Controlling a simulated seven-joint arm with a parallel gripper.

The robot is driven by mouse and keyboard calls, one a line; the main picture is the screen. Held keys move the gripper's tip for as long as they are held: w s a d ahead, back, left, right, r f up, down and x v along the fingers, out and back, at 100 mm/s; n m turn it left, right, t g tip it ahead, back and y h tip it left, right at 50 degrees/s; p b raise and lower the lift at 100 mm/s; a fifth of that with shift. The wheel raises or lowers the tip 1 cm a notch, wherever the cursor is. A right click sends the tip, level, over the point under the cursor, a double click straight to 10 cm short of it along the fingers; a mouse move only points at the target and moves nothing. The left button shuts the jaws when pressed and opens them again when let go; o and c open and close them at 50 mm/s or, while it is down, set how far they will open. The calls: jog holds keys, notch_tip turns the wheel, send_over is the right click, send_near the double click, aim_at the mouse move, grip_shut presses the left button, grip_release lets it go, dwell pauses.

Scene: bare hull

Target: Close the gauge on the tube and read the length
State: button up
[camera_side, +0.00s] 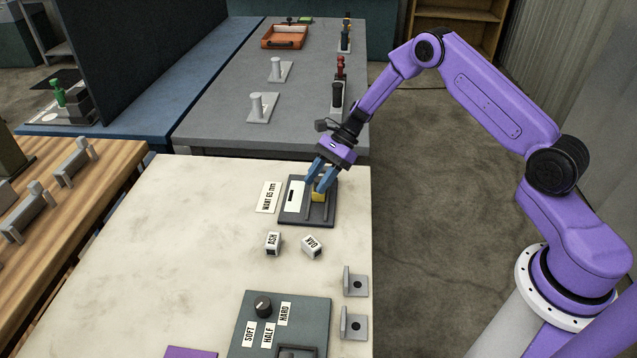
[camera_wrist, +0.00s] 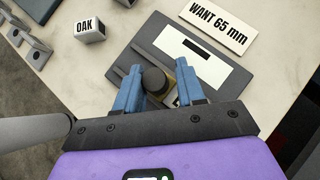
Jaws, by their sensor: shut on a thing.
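The gauge (camera_side: 292,219) is a dark grey plate on the pale table, with a white panel (camera_side: 295,193) holding a black bar. In the wrist view the gauge plate (camera_wrist: 142,50) shows the same panel (camera_wrist: 170,42); I read no number on it. My gripper (camera_side: 321,187) is low over the plate, its blue fingers around a dark round-topped piece (camera_wrist: 155,80) in the wrist view (camera_wrist: 158,84). A yellow piece (camera_side: 318,197) shows at the fingers, and in the wrist view the yellow piece (camera_wrist: 182,72) is beside the right finger. I cannot tell which is the tube; the fingers hide part of it.
A card (camera_side: 268,197) reading "WANT 65 mm" lies left of the gauge. An ASH block (camera_side: 273,243) and an OAK block (camera_side: 312,246) stand in front. A dial panel (camera_side: 240,337) and two grey brackets (camera_side: 353,324) are nearer. The table's left side is clear.

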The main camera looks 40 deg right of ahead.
jog(key=shift+o, duration=0.9)
jog(key=shift+w+d+r+t, duration=0.15)
jog(key=shift+w+d+t, duration=0.25)
jog(key=shift+w+d, duration=0.25)
jog(key=o, duration=0.3)
jog(key=shift+d, duration=0.1)
jog(key=shift+s, duration=0.1)
jog(key=v, duration=1.7)
jog(key=shift+r, duration=0.1)
